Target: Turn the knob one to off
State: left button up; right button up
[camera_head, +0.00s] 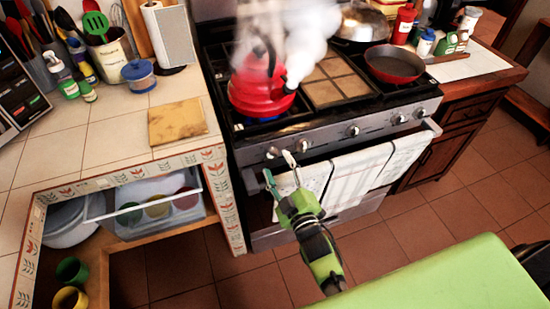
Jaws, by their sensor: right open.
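The stove front has a row of silver knobs. The leftmost knob (272,152) is at the left end of the panel, with a second knob (304,145) to its right. I cannot read any markings or tell which setting they are at. A red kettle (262,88) stands on the front left burner, steaming, with a bluish glow under it. My right gripper (279,164) is open and empty, its fingertips just in front of and below the leftmost knobs. I cannot tell whether a fingertip touches one. My left gripper is not in view.
Towels (345,178) hang on the oven handle, right behind and beside my right gripper. A red pan (394,65) sits on the right burner. The tiled counter (105,135) on the left holds a wooden board (177,121). Floor is open at right.

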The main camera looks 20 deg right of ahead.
aim_at(274, 159)
jog(key=shift+w, duration=1.65)
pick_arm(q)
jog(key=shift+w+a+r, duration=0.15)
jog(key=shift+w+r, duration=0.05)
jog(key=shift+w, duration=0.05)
pick_arm(e)
jog(key=c, duration=1.1)
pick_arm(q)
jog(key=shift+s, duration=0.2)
